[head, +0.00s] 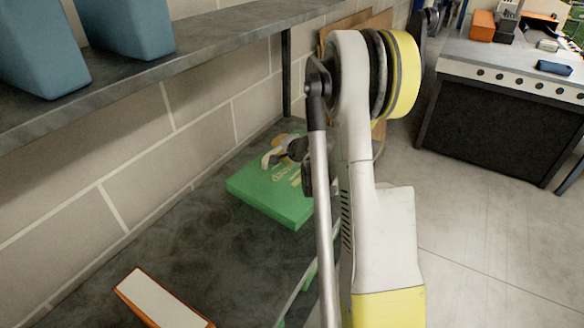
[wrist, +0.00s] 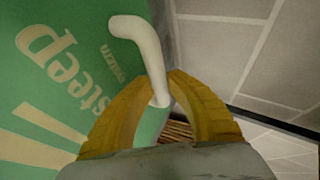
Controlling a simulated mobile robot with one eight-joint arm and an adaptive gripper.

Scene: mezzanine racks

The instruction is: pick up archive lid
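No thing is plainly marked as the archive lid. A flat green box-like thing with pale print (head: 262,195) lies on the dark shelf against the block wall; its printed face fills the left of the wrist view (wrist: 45,95). A white hook-shaped piece (head: 270,158) shows at its far end; in the wrist view the white piece (wrist: 140,35) runs down between my yellow fingers. My gripper (wrist: 171,78) is at the green thing's far end, its fingertips close together beside the white stem. Whether they press on it is unclear. My arm hides the green thing's right side.
An orange and white block (head: 162,300) lies on the near shelf. Blue bins (head: 128,25) stand on an upper shelf (head: 200,48) above left. A dark upright (head: 286,75) is behind the green thing. Open floor (head: 480,220) is to the right, with a workbench (head: 500,100) beyond.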

